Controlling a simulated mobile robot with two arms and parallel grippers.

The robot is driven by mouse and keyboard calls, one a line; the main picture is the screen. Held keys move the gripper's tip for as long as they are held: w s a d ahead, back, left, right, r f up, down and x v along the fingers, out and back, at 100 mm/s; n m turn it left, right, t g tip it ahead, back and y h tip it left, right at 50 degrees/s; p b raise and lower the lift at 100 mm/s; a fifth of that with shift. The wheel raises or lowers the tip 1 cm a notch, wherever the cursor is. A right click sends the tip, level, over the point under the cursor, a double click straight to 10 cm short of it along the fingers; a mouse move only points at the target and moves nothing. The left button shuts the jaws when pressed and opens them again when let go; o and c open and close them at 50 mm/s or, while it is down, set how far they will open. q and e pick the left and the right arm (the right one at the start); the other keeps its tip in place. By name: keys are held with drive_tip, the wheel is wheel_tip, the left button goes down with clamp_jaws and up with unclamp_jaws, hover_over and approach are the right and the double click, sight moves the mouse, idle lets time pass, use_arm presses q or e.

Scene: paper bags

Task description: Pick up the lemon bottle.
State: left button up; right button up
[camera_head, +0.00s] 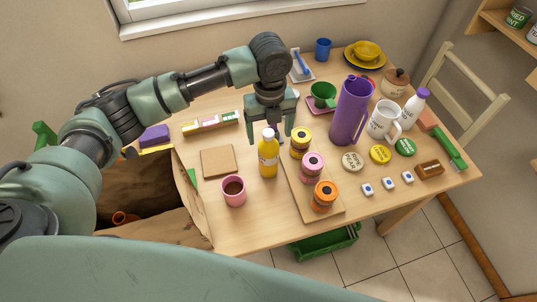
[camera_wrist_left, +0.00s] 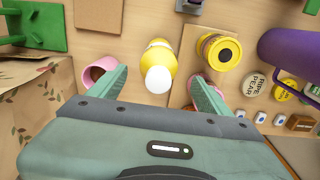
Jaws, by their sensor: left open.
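The lemon bottle (camera_head: 268,160) is yellow with a white cap and stands upright on the wooden table, left of the board with jars. My left gripper (camera_head: 271,130) is open and empty, pointing down over the table at the bottle's cap, its fingers spread. In the left wrist view the bottle (camera_wrist_left: 160,56) shows from above, its white cap towards the camera, between the open fingertips of my left gripper (camera_wrist_left: 160,77). I cannot tell whether the fingers touch it. My right gripper is not in view.
A pink mug (camera_head: 233,191) stands close on the bottle's left, and a yellow-lidded jar (camera_head: 300,143) close on its right. A wooden board (camera_head: 301,196) bears more jars. A purple pitcher (camera_head: 349,112) is farther right. A paper bag (camera_head: 190,205) stands at left.

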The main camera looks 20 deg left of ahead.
sight(268, 142)
use_arm(q)
drive_tip(key=f, duration=0.2)
drive_tip(key=f+p, duration=0.1)
drive_tip(key=shift+a+f, duration=0.2)
drive_tip(key=shift+f, duration=0.65)
drive_tip(key=c, duration=0.5)
clamp_jaws()
drive_tip(key=shift+r, duration=0.1)
